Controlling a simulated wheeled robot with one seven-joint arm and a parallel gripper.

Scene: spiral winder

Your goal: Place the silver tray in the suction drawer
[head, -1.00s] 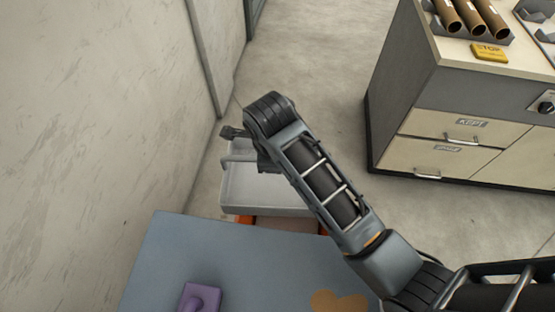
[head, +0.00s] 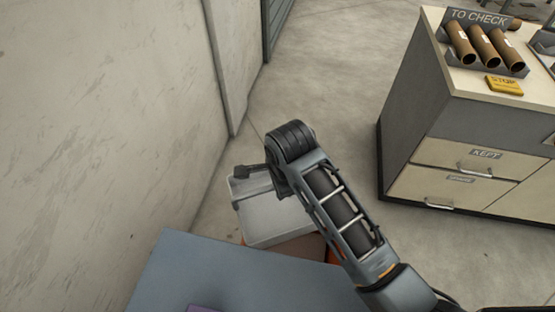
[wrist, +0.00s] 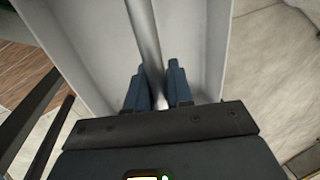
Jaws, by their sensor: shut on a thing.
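The silver tray (head: 278,217), a shallow light-grey box, hangs under the end of my arm in the head view, beyond the blue-grey surface. In the wrist view its pale inside (wrist: 195,50) lies below my gripper (wrist: 157,88). The two dark blue fingers are shut on a silver bar (wrist: 146,45) that runs over the tray. My arm hides part of the tray's right side in the head view. I cannot pick out the suction drawer in these views.
A blue-grey surface (head: 190,270) fills the lower left, and a wall (head: 110,120) rises at left. A cabinet (head: 430,135) at right has shut drawers, one labelled KEPT (head: 465,160). Floor (head: 320,80) between is clear.

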